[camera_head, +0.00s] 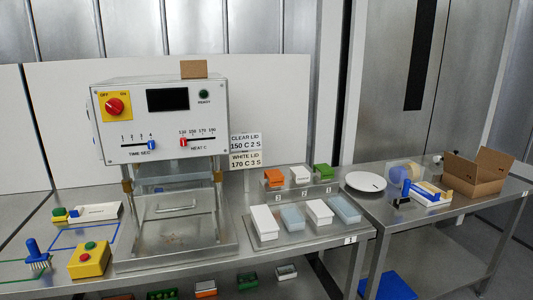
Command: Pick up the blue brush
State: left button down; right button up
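The blue brush (33,248) stands upright on the steel table at the lower left of the head view. It has a rounded blue handle on top and pale bristles pointing down. It sits left of a yellow button box (89,262), apart from it. Neither of my grippers is in view.
A sealing machine (160,115) stands on the table behind and right of the brush. Lidded containers (292,215) sit on a tray to the right. A cardboard box (475,178) is on the right table.

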aim_at(37, 259)
jog(key=u, duration=1.5)
